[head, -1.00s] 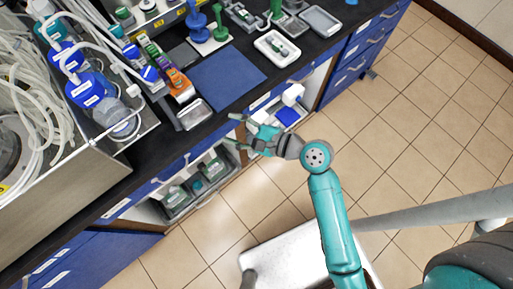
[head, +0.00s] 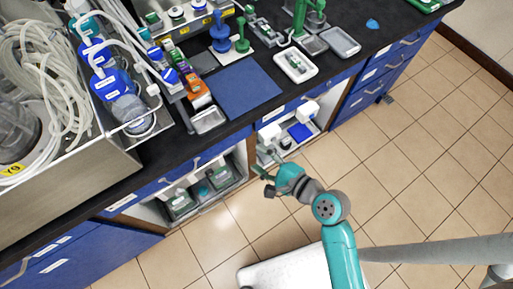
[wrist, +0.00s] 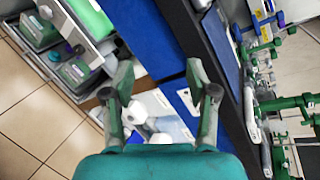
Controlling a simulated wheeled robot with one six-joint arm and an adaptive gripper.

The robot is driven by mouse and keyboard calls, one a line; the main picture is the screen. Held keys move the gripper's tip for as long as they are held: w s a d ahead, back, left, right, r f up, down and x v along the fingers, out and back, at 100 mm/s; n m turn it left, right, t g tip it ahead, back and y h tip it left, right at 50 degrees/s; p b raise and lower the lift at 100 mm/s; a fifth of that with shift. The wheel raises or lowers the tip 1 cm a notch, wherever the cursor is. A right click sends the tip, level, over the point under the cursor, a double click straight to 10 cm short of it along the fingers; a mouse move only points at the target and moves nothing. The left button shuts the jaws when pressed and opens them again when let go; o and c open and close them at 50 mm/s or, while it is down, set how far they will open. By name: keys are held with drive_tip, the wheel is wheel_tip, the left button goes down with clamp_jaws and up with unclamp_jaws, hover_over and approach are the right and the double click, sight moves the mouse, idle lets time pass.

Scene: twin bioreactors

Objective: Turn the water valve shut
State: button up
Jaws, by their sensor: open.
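I cannot make out which part is the water valve; no valve handle shows clearly in either view. My gripper (head: 262,181) is open and empty. In the head view it is in front of the open shelves under the bench, pointing left towards them, apart from everything. In the wrist view its two fingers (wrist: 157,78) are spread, with shelf items and a blue panel beyond them.
The dark bench top (head: 345,65) holds a blue mat (head: 233,92), a white tray (head: 295,64), green and blue stands and a steel unit with hoses (head: 62,65). Open shelves hold dark bins (head: 222,177). The tiled floor (head: 440,150) at right is clear.

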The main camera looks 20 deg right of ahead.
drive_tip(key=n+g+y, duration=0.8)
drive_tip(key=n+y, duration=0.2)
drive_tip(key=n, duration=2.4)
approach(176, 74)
drive_tip(key=x, duration=1.1)
drive_tip(key=shift+a, duration=0.3)
drive_tip(key=shift+c, duration=0.3)
clamp_jaws()
